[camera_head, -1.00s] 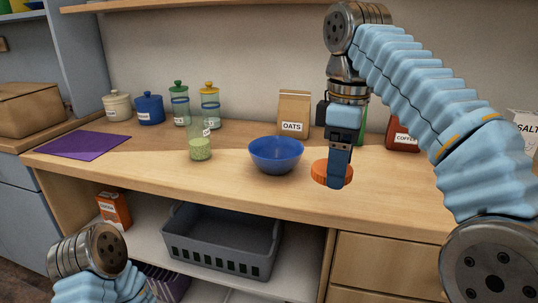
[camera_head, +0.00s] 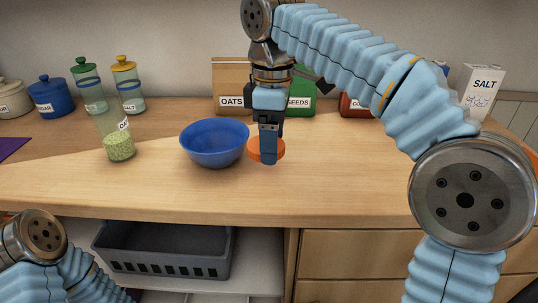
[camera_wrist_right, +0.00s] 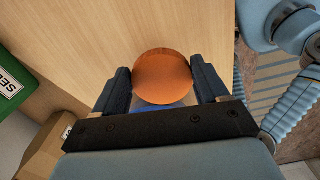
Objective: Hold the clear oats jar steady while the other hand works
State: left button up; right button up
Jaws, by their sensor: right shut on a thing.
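A clear jar (camera_head: 119,146) with pale green contents stands upright and open on the counter, left of the blue bowl (camera_head: 205,152). My right gripper (camera_head: 268,155) points down right of the bowl, shut on a round orange lid (camera_head: 257,149). In the right wrist view the lid (camera_wrist_right: 163,78) sits between both fingers. No gripper touches the jar. My left gripper is out of view; only part of that arm shows at the lower left.
Two lidded jars (camera_head: 129,92) and a blue canister (camera_head: 55,97) stand behind on the left. An oats bag (camera_head: 231,80), a green seeds package (camera_head: 301,104) and a salt box (camera_head: 485,88) are at the back. The front counter is clear. A grey crate (camera_head: 165,262) sits below.

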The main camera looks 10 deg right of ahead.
aim_at(272, 171)
jog(key=shift+f, duration=2.2)
jog(key=shift+f, duration=0.15)
jog(key=o, duration=1.2)
jog(key=shift+c, duration=0.2)
